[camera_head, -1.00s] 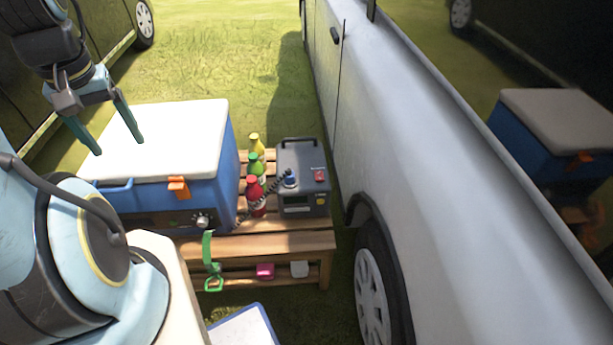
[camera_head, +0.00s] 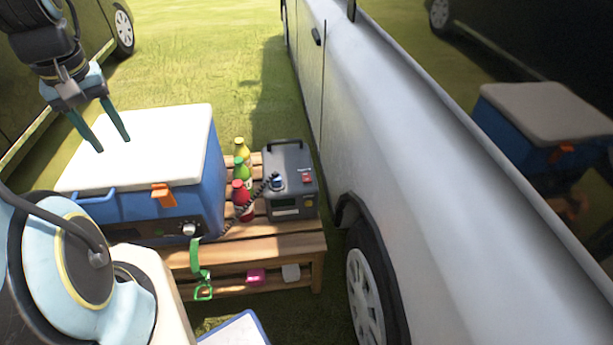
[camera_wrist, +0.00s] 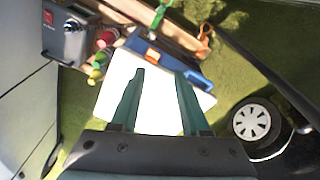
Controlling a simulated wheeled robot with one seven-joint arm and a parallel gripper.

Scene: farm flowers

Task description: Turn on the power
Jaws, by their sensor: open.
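A dark grey power box (camera_head: 288,180) with a top handle stands on the right end of a wooden bench. A red switch (camera_head: 307,177) is on its upper right face, and a blue plug with a black coiled cord is on its left. The box also shows at the upper left of the wrist view (camera_wrist: 66,40). The cord runs to a blue cooler (camera_head: 205,185) with a white lid and a knob on its front. My gripper (camera_head: 112,146) is open and empty, above the cooler lid, left of the box. The wrist view shows both fingers (camera_wrist: 160,78) over the white lid.
Several bottles, among them a red one (camera_head: 241,203), stand between cooler and box. A white vehicle (camera_head: 400,150) stands close on the right. A green strap (camera_head: 198,270) hangs at the bench front. Pink and white items lie on the lower shelf.

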